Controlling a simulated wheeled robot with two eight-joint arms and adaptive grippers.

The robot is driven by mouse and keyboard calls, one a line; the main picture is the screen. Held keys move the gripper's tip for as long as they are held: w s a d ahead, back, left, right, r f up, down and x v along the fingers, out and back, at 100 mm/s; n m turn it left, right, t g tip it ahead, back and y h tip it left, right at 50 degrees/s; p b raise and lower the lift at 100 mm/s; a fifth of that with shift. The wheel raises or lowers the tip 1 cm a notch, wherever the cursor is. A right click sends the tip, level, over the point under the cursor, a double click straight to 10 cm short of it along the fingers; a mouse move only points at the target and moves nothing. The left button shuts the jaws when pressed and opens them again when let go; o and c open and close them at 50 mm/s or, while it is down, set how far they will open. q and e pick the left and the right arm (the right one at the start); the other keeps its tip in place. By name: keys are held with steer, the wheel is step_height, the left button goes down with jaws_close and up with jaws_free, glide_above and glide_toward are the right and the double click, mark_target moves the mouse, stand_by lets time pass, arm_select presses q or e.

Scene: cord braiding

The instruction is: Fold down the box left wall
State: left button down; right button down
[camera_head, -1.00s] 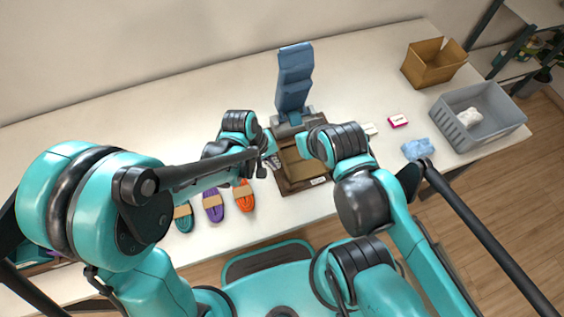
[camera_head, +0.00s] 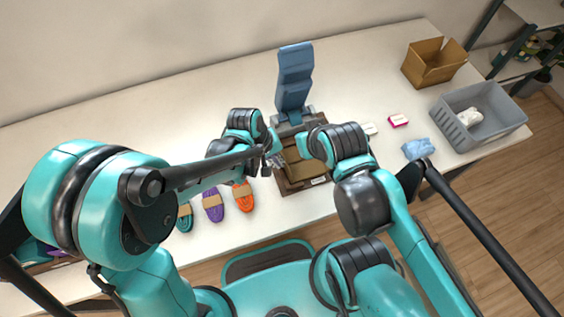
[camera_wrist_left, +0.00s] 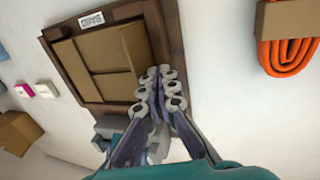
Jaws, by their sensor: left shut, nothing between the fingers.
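The cardboard box (camera_wrist_left: 104,64) lies in a dark wooden frame (camera_wrist_left: 66,80), with its flaps or walls lying low in the left wrist view; in the head view the box (camera_head: 298,170) sits between my two arms. A cardboard wall (camera_wrist_left: 139,46) on the orange cord's side stands tilted in the wrist view. My left gripper (camera_wrist_left: 160,92) is shut and empty, its fingertips close to that wall's end at the frame's edge. I cannot tell whether they touch. My right wrist is over the box's right side; its fingertips are hidden in the head view.
A blue upright panel (camera_head: 294,80) stands behind the box. Orange (camera_head: 243,197), purple (camera_head: 213,205) and teal (camera_head: 184,217) cords lie to the left. A grey bin (camera_head: 480,120) and an open carton (camera_head: 434,64) stand at right. The back left of the table is clear.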

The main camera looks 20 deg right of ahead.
arm_select(q)
steer(key=shift+d, duration=0.15)
steer(key=shift+d+r, duration=0.15)
steer(key=shift+d, duration=0.3)
stand_by(0.3)
steer(key=shift+d, duration=0.65)
steer(key=shift+d+f+b, duration=0.35)
steer(key=shift+d+b, duration=0.1)
